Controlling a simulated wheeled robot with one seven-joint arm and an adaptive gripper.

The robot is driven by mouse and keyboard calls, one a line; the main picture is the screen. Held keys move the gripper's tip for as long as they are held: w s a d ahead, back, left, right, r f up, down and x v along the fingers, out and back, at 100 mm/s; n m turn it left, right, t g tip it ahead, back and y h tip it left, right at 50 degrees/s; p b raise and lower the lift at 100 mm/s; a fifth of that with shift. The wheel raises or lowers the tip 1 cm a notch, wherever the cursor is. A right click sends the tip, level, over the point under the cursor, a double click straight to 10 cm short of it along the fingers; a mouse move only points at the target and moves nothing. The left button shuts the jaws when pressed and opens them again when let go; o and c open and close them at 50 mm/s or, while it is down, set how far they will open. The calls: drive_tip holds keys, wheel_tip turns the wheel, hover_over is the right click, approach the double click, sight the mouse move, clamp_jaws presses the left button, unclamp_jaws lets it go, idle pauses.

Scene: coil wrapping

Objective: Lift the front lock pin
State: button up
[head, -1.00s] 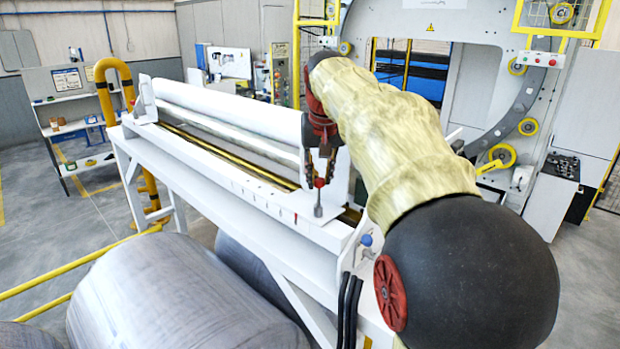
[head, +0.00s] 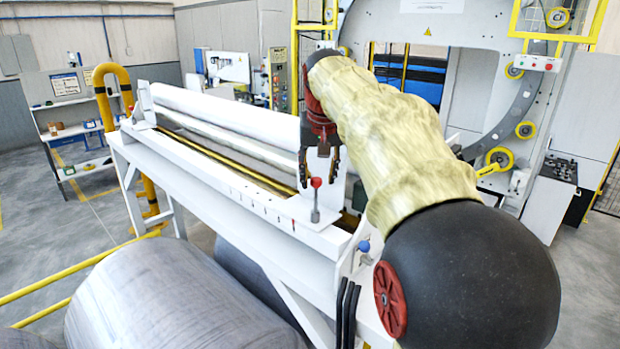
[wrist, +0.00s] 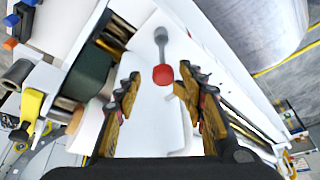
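The front lock pin (head: 316,195) stands upright on the white carriage plate near the right end of the frame. It has a red knob on a grey stem. My gripper (head: 318,172) is open and just above and around the sides of the red knob in the head view, with its fingers pointing down. In the wrist view the pin (wrist: 163,60) lies ahead, its red knob nearest, centred between the two open fingers of my gripper (wrist: 157,78). I cannot see either finger touching the knob.
A white roll (head: 225,112) lies along the white frame (head: 200,170), behind the pin. A blue knob (head: 364,246) sits at the frame's front end. Large grey wrapped coils (head: 170,300) lie below. A ring machine (head: 510,110) stands at the back right.

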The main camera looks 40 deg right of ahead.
drive_tip(key=v, duration=1.2)
drive_tip(key=shift+s, duration=0.3)
drive_tip(key=shift+d+f, duration=0.1)
drive_tip(key=s+a+f+n+y+b, duration=0.1)
drive_tip(key=s+a+f+b, duration=0.3)
drive_tip(key=f, duration=1.4)
drive_tip(key=s+a+f+n+t+y+b, duration=0.1)
drive_tip(key=s+a+f+n+b, duration=0.2)
drive_tip(key=a+f+b, duration=0.8)
drive_tip(key=s+a+f+n+t+y+b, duration=0.1)
drive_tip(key=s+a+f+b, duration=0.5)
drive_tip(key=f, duration=1.9)
drive_tip(key=a+n+b, duration=0.1)
drive_tip(key=a+b, duration=0.1)
drive_tip(key=b, duration=0.1)
drive_tip(key=shift+s+a+n, duration=0.2)
drive_tip(key=shift+s+n, duration=0.1)
drive_tip(key=shift+s, duration=0.05)
